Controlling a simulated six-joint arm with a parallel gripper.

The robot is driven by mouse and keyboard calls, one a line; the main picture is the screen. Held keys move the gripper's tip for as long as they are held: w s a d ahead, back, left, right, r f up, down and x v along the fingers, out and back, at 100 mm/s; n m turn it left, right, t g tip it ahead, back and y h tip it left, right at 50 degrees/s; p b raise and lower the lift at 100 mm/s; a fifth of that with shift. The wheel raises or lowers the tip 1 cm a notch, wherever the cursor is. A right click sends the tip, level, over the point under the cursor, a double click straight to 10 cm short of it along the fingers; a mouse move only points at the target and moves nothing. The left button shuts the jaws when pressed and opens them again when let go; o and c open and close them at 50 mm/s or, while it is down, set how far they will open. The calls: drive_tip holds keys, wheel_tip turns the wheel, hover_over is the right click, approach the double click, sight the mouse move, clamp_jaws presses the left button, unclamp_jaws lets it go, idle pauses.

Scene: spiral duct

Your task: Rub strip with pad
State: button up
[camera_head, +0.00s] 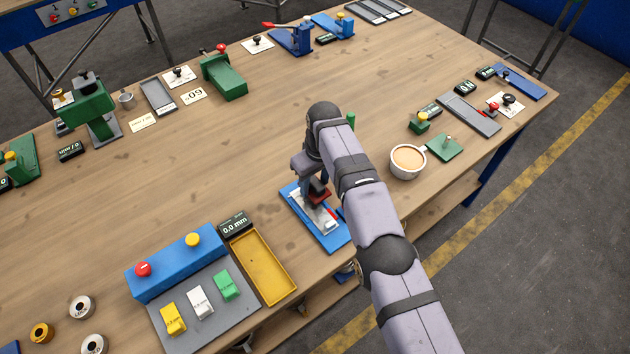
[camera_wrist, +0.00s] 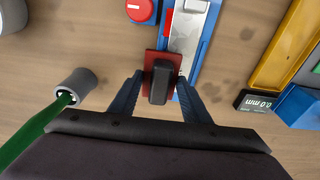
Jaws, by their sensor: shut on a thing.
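My gripper (camera_wrist: 159,79) is shut on the black handle of a pad (camera_wrist: 151,62) with a red base. The pad also shows below my wrist in the head view (camera_head: 319,197). The pale metal strip (camera_wrist: 190,32) lies lengthwise in a blue fixture (camera_wrist: 214,22), which is also in the head view (camera_head: 331,241). In the wrist view the pad overlaps the near left end of the fixture. I cannot tell whether it touches the strip. A red part (camera_wrist: 167,38) lies along the strip's left side. My arm hides part of the fixture in the head view.
A yellow tray (camera_head: 263,262) and a 0.0 mm display (camera_head: 235,224) stand left of the fixture. A grey cup (camera_wrist: 78,82) with a green-handled tool is close on my gripper's left in the wrist view. A white bowl (camera_head: 407,170) stands to the right. The middle table is clear.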

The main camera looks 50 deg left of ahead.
sight(306, 200)
drive_tip(key=shift+f+b, duration=0.85)
drive_tip(key=shift+f, duration=0.15)
idle(0.3)
drive_tip(key=shift+s, duration=0.1)
drive_tip(key=shift+s+r, duration=0.15)
drive_tip(key=shift+s, duration=1.2)
drive_tip(key=shift+s, duration=0.1)
drive_tip(key=shift+s+f, duration=0.2)
drive_tip(key=shift+s, duration=1.25)
drive_tip(key=shift+w, duration=1.5)
